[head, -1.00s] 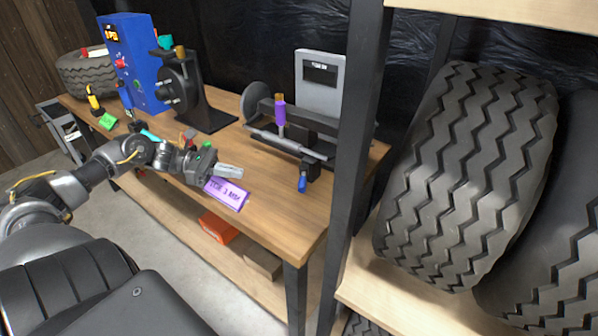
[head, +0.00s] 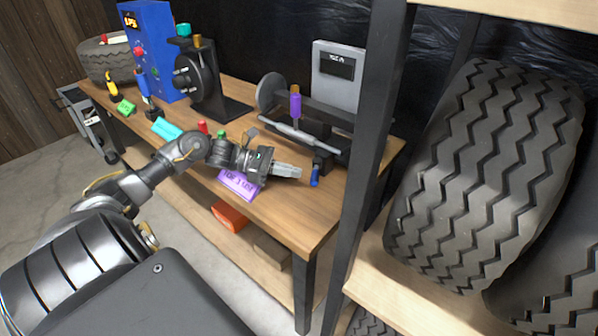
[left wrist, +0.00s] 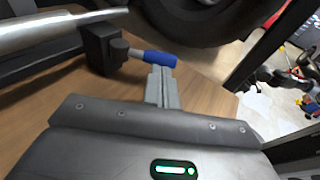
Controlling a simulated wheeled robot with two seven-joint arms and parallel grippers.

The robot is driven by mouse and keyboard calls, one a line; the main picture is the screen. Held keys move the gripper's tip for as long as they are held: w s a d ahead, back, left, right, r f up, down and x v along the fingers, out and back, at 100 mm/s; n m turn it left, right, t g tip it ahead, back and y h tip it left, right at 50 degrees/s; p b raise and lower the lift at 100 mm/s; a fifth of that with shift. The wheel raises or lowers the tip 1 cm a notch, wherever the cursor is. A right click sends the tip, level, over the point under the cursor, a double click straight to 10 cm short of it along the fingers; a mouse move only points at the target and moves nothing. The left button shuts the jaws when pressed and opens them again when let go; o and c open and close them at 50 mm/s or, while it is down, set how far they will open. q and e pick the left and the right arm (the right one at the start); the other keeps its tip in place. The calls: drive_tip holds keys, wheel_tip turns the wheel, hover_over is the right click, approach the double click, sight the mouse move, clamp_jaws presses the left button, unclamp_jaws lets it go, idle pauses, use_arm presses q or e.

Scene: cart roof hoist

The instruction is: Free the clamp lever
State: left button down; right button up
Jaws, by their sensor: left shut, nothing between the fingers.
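The clamp lever appears to be the short lever with a blue handle (head: 315,176) at the near right end of the balancing fixture on the workbench. In the left wrist view the blue handle (left wrist: 154,58) points right from a black clamp block (left wrist: 103,50). My left gripper (head: 298,172) is shut and empty, just left of the blue handle in the head view. In the left wrist view its fingertips (left wrist: 161,72) are right at the handle; I cannot tell whether they touch. My right gripper is not in view.
A purple handle (head: 295,103) stands up from the fixture beside a metal bar (head: 300,134). A purple label plate (head: 239,183) lies under my left wrist. A dark shelf post (head: 367,150) and large tires (head: 480,170) stand to the right. The front right bench corner (head: 310,232) is clear.

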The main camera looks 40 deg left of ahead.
sight(316, 173)
use_arm(q)
drive_tip(key=shift+x, duration=1.2)
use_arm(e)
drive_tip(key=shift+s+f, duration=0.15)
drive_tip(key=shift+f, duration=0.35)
